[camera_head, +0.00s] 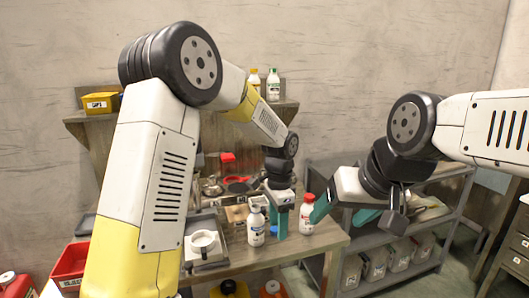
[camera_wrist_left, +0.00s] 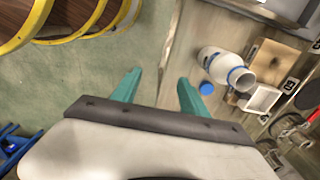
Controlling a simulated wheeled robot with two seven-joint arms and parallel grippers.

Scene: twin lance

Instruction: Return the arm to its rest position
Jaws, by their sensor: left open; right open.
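My left gripper (camera_head: 281,222) is in front of the workbench (camera_head: 325,238), between a white bottle and a red-capped bottle in the head view. In the left wrist view its teal fingers (camera_wrist_left: 157,85) are spread with nothing between them, over the floor beside the bench edge. My right gripper (camera_head: 348,212) hangs right of the bench, its teal fingers apart and nothing seen between them. The white bottle with a blue label (camera_head: 256,226) stands on the bench; the left wrist view shows it too (camera_wrist_left: 222,66). A small blue cap (camera_wrist_left: 206,88) lies beside it.
The red-capped bottle (camera_head: 307,214) stands near the bench's right end. A tray with a white round part (camera_head: 203,242) is to the left. A grey shelf rack (camera_head: 420,262) holds several jugs at right. Yellow-rimmed barrels (camera_wrist_left: 80,20) stand on the floor.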

